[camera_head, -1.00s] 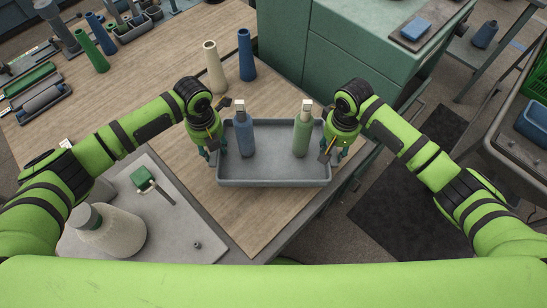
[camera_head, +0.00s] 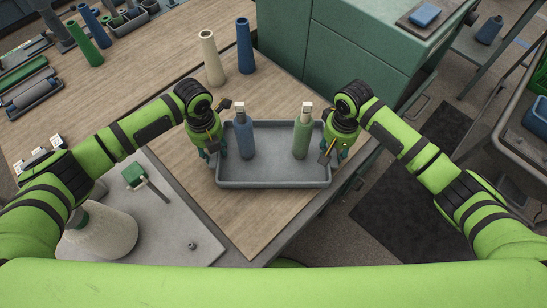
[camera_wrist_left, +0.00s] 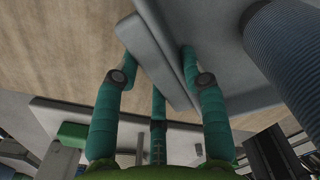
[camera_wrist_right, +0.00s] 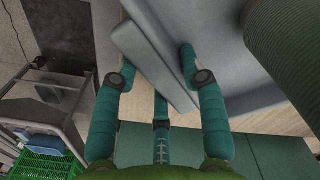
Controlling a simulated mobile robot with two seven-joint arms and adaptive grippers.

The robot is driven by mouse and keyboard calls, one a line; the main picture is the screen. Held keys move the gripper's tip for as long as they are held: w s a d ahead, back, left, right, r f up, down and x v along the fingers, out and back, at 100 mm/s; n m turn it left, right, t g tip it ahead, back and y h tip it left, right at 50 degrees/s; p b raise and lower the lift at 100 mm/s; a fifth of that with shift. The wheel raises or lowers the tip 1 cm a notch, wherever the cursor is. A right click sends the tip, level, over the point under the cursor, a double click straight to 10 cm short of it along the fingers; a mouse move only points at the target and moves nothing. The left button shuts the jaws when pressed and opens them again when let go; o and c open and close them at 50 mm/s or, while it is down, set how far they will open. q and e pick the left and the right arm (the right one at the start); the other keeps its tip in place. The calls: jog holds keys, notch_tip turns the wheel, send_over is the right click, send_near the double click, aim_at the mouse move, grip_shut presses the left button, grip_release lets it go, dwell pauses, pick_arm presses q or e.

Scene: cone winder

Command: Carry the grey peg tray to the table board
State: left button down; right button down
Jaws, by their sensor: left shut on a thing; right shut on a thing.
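The grey peg tray (camera_head: 272,183) is in the middle of the head view, over the wooden table board (camera_head: 240,215). A blue cone (camera_head: 244,138) and a green cone (camera_head: 302,136) stand upright in it, each with a pale top. My left gripper (camera_head: 212,150) is shut on the tray's left wall, which also shows between the fingers in the left wrist view (camera_wrist_left: 160,60). My right gripper (camera_head: 332,150) is shut on the tray's right wall, seen between the fingers in the right wrist view (camera_wrist_right: 160,65). I cannot tell whether the tray touches the board.
A cream cone (camera_head: 212,58) and a blue cone (camera_head: 245,46) stand on the board behind the tray. A green cabinet (camera_head: 350,50) stands behind on the right. A grey side surface (camera_head: 170,235) at lower left holds a large pale cone (camera_head: 105,235).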

pick_arm(q)
jog(key=c, duration=0.7)
grip_release()
jog(key=shift+a+f, duration=0.1)
pick_arm(e)
jog(key=c, duration=0.7)
grip_release()
jog(key=shift+d+f, duration=0.1)
pick_arm(q)
jog(key=shift+r, duration=0.5)
notch_tip(320, 180, up, 11)
pick_arm(e)
notch_tip(320, 180, up, 12)
pick_arm(q)
jog(key=shift+r, duration=0.1)
